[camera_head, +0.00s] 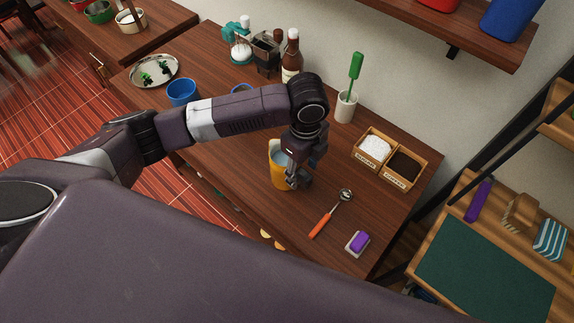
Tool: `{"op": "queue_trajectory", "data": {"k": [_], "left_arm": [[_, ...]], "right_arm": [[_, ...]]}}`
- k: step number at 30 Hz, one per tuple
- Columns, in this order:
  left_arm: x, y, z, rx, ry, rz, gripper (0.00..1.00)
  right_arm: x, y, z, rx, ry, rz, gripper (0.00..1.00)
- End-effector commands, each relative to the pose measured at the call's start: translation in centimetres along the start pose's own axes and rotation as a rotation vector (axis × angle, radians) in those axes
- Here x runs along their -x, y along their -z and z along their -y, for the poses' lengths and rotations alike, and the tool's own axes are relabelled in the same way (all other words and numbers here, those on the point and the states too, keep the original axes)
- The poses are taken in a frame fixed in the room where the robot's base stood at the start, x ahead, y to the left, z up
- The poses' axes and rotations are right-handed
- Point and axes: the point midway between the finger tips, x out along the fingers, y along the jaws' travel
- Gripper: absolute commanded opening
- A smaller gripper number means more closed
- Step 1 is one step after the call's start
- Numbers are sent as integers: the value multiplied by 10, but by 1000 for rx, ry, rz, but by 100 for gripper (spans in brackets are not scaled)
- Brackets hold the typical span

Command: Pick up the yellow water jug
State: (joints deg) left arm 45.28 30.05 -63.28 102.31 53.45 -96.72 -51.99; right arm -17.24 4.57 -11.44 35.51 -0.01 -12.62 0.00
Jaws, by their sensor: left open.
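The yellow water jug (277,176) stands upright on the dark wooden counter, near its front edge. Something pale blue-grey, perhaps water, shows inside its mouth. My left gripper (298,178) reaches down from above at the jug's right side, its fingers open. The fingers cover part of the jug's right side. I cannot tell whether they touch it. My left arm crosses the view from the left and hides part of the counter behind it. My right gripper does not show.
An orange-handled ladle (321,226) and a purple sponge (359,241) lie right of the jug. Sugar and coffee boxes (404,166), a brush holder (346,106) and a brown bottle (291,60) stand behind. A blue cup (182,92) and a plate (172,81) are at left.

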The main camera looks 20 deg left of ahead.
Motion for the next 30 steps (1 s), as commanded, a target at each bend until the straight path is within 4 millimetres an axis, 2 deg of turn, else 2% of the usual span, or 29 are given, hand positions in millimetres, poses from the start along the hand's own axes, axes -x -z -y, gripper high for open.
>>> {"op": "queue_trajectory", "data": {"k": [5,11,16,21,29,30], "left_arm": [[-6,-9,0,-17,-16,16,48],[-28,-9,-1,-17,-16,15,48],[-51,-12,-4,-16,-17,15,48],[-72,-12,-3,-17,-14,15,48],[-76,-12,-3,-18,-11,15,48],[-76,-12,-3,-18,-11,15,44]], "right_arm": [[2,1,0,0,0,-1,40],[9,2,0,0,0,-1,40],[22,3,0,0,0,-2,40],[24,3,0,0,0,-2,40],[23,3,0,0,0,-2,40],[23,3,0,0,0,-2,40]]}}
